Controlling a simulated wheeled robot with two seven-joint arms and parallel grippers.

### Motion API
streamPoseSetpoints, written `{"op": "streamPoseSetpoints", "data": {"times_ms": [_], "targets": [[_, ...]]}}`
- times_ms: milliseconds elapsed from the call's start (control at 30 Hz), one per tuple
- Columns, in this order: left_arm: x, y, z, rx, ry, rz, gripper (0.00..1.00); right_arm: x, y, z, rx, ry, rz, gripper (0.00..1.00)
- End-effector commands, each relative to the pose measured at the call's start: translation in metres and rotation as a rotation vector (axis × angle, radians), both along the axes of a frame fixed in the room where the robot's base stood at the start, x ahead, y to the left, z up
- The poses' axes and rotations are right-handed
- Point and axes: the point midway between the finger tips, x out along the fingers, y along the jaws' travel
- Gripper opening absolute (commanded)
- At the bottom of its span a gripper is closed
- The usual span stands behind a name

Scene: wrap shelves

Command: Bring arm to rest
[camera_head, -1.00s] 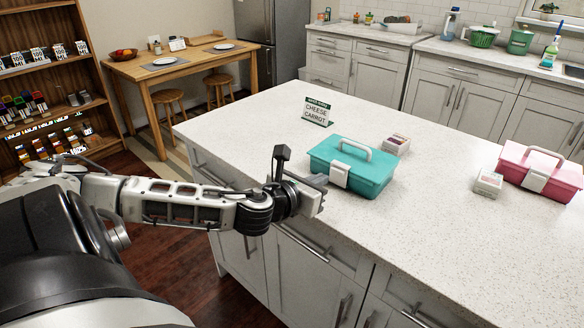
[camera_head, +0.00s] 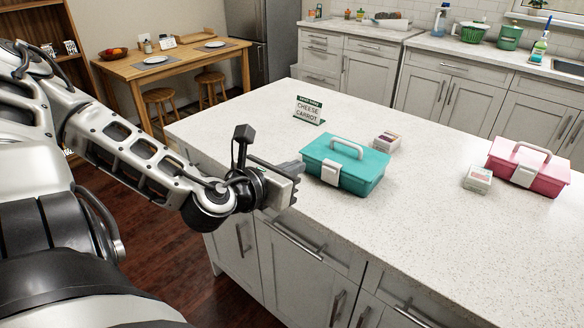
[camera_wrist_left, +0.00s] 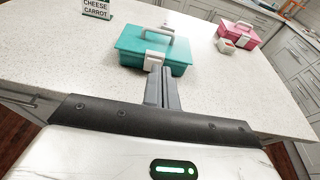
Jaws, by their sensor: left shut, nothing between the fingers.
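My left gripper (camera_head: 292,168) is at the near left edge of the white counter (camera_head: 420,240), just left of the teal lunch box. It is shut and empty. Its closed fingers also show in the left wrist view (camera_wrist_left: 162,88), pointing toward the box. The teal box (camera_head: 343,168) stands closed on the counter with its handle up and a white latch in front. In the head view a small gap seems to lie between fingertips and box, though contact is hard to judge. My right gripper is not in view.
A sign reading cheese and carrot (camera_head: 309,110) stands behind the teal box. A small container (camera_head: 386,141) sits beside that box. A pink box (camera_head: 528,167) and another small container (camera_head: 478,179) are at the right. The counter's front part is clear. A wooden table (camera_head: 170,64) stands behind.

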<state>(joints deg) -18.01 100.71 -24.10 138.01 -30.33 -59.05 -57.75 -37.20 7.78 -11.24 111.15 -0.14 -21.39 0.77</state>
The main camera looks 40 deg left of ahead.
Motion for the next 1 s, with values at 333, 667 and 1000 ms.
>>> {"op": "streamPoseSetpoints", "data": {"times_ms": [333,667,1000], "targets": [[0.000,0.000,0.000,0.000,0.000,0.000,0.00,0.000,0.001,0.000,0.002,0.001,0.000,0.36],[-0.011,-0.007,-0.067,-0.424,0.094,0.150,0.00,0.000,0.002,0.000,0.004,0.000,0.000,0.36],[-0.061,-0.079,-0.208,-1.538,0.263,0.645,0.00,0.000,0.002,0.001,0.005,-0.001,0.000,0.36]]}}
